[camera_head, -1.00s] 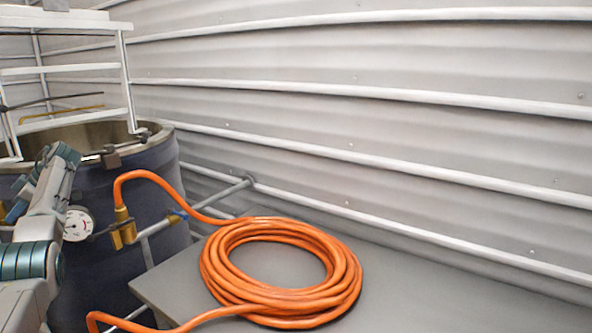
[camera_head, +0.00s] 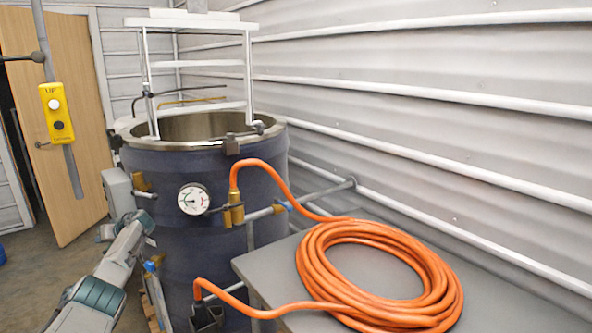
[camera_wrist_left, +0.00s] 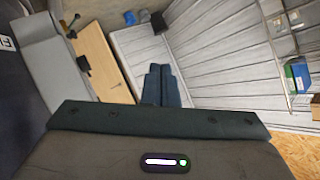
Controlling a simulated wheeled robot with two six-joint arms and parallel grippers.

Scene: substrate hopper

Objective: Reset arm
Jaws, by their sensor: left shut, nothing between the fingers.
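My left arm (camera_head: 118,258) comes in from the lower left in the head view, in front of and to the left of the dark vat (camera_head: 180,265). Its gripper cannot be made out clearly there. In the left wrist view my left gripper (camera_wrist_left: 161,68) shows two dark teal fingers held together, with nothing between them. My right arm and gripper are in neither view.
A coiled orange hose (camera_head: 420,262) lies on a grey table (camera_head: 275,262) right of the vat. A gauge (camera_head: 193,198) and brass fittings stick out from the vat. A yellow button box (camera_head: 57,113) hangs left, before a wooden door (camera_head: 85,185). Floor (camera_head: 40,285) is open at left.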

